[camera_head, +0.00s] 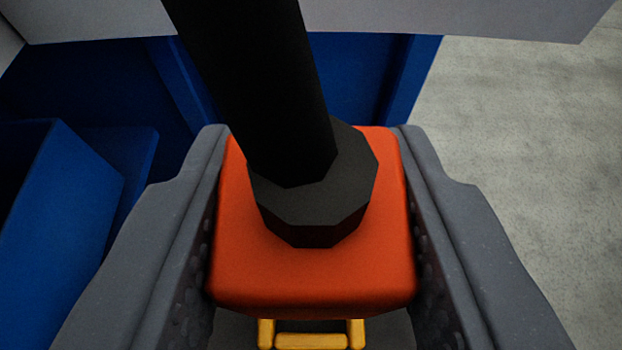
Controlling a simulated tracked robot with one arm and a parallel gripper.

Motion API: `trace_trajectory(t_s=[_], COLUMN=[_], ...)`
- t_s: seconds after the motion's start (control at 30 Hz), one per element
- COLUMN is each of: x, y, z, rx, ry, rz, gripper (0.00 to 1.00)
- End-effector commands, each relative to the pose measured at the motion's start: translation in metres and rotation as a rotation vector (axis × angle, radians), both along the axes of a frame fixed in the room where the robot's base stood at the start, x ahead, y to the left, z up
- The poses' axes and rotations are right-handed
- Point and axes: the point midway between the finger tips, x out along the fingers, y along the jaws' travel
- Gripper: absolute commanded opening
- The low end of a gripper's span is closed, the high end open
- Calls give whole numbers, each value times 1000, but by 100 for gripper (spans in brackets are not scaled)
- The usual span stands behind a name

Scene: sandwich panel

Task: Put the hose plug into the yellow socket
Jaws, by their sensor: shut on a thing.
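My gripper (312,140) has its two grey fingers on the left and right sides of an orange-red block, the hose plug (310,275), and is shut on it. A dark collar (318,200) sits on top of the plug, and a thick black hose (255,80) runs from it up and left out of the frame. A small yellow frame-like part (312,341) shows just below the plug at the bottom edge. I cannot tell whether it is part of the plug. I cannot make out the yellow socket in this view.
A blue structure with upright panels (60,220) stands at the left and behind the plug. A pale grey panel edge (440,18) crosses the top. Bare grey concrete floor (530,150) lies open on the right.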

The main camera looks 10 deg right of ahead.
Motion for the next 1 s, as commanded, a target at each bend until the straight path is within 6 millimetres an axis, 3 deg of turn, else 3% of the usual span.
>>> trace_trajectory(t_s=[0.5,1.0], x=[1,1], y=[1,2], z=[-46,-62], rx=[-1,-1], ry=[-2,-3], rz=[1,2], gripper=[9,9])
